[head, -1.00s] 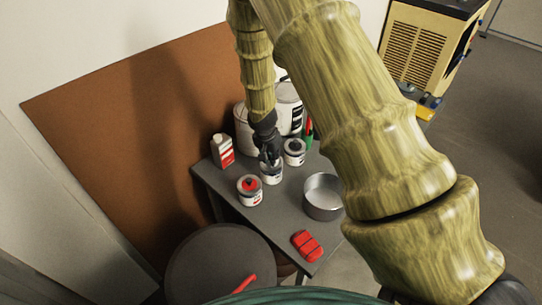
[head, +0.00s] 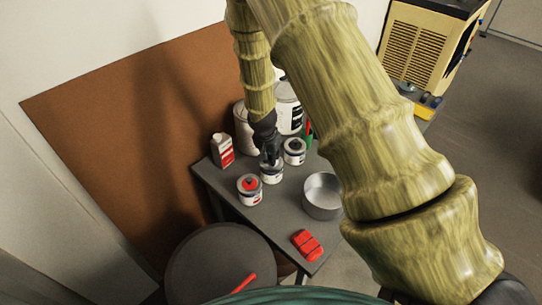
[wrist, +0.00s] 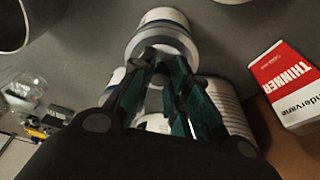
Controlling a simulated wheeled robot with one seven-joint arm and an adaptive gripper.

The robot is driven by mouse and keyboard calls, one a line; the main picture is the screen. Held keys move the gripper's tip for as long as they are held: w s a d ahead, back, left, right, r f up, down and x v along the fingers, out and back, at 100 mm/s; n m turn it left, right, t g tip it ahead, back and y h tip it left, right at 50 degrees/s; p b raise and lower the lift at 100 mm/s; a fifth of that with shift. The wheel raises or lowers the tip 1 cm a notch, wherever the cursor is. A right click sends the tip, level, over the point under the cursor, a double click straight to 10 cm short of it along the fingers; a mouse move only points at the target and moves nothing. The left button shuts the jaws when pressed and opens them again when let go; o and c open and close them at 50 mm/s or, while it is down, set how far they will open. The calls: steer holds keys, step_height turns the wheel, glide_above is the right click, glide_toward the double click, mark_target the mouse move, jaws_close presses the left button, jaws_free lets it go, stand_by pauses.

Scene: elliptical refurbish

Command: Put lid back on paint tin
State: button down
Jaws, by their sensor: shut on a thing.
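A small white paint tin (head: 271,178) stands upright on the grey table, between two similar tins. My gripper (head: 270,160) points down directly over it. In the wrist view the fingers (wrist: 163,62) are closed together above a round grey lid (wrist: 152,43) on the tin's side of them. The gripper is shut on the lid, at its middle; the fingers hide the grip itself. The tin's white wall (wrist: 163,14) shows beyond the lid. I cannot tell whether the lid is seated on the rim or just above it.
A red-knobbed tin (head: 249,189) and a dark-knobbed tin (head: 294,150) stand close by. The thinner can (head: 222,150), large white cans (head: 290,115), an open metal pot (head: 322,195) and a red block (head: 307,245) share the table. Bare tabletop lies towards the front.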

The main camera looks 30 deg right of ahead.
steer(key=c, duration=0.8)
jaws_free()
steer(key=shift+r+p, duration=2.2)
steer(key=shift+r, duration=1.35)
jaws_close()
steer(key=shift+f+b, duration=1.75)
steer(key=shift+f, duration=1.25)
